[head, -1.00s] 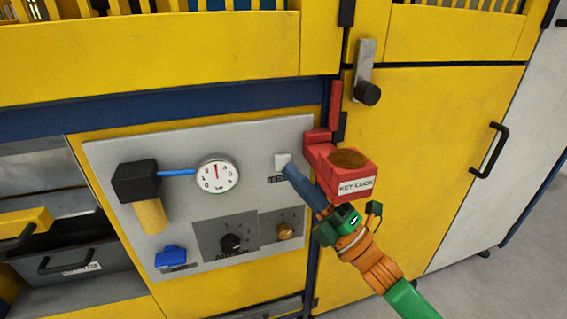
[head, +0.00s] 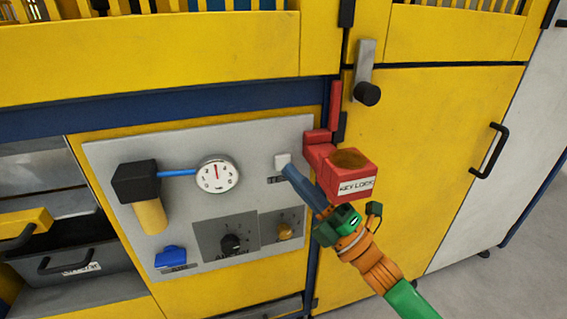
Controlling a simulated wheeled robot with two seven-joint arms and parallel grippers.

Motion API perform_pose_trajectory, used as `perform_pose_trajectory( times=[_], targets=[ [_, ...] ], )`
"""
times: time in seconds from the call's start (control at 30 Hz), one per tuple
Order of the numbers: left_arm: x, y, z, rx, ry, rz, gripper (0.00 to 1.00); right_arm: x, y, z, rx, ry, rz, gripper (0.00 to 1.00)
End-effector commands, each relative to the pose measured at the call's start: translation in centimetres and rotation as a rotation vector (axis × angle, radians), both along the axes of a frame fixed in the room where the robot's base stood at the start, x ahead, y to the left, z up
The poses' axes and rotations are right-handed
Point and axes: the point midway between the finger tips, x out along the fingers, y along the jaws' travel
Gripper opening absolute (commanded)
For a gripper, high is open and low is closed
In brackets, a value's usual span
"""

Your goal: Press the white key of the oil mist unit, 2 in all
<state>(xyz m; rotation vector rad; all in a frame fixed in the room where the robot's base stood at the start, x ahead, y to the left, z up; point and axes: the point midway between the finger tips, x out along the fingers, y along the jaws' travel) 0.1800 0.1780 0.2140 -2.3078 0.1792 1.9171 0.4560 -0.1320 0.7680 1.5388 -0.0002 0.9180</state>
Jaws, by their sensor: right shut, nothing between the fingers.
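The oil mist unit is a grey panel (head: 265,140) on the yellow machine front. Its small white key (head: 282,160) sits near the panel's upper right, above a small dark label that is partly hidden. My right gripper (head: 287,170) is shut and empty, with its blue fingers pointing up and left. The fingertips are at the lower right edge of the white key; I cannot tell whether they touch it. My left gripper is not in view.
A red key lock box (head: 348,188) stands close right of my right fingers. The panel also carries a round gauge (head: 217,174), a black and yellow filter (head: 150,217), a blue key (head: 171,257), a black knob (head: 231,244) and a brass knob (head: 285,231).

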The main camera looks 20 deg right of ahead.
Motion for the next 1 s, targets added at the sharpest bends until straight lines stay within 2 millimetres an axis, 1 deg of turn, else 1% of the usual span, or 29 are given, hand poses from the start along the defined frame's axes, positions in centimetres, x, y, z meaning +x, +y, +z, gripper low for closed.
perform_pose_trajectory(
  times=[0.5,0.77,1.0],
  targets=[
    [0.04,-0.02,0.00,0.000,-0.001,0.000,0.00,0.02,0.00,0.00,0.000,0.000,0.000,0.00],
    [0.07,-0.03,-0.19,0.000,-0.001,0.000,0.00,0.80,0.05,-0.02,-0.001,0.000,-0.001,0.00],
    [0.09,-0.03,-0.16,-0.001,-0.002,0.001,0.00,0.85,0.04,0.00,0.000,0.000,0.000,0.00]
  ],
)
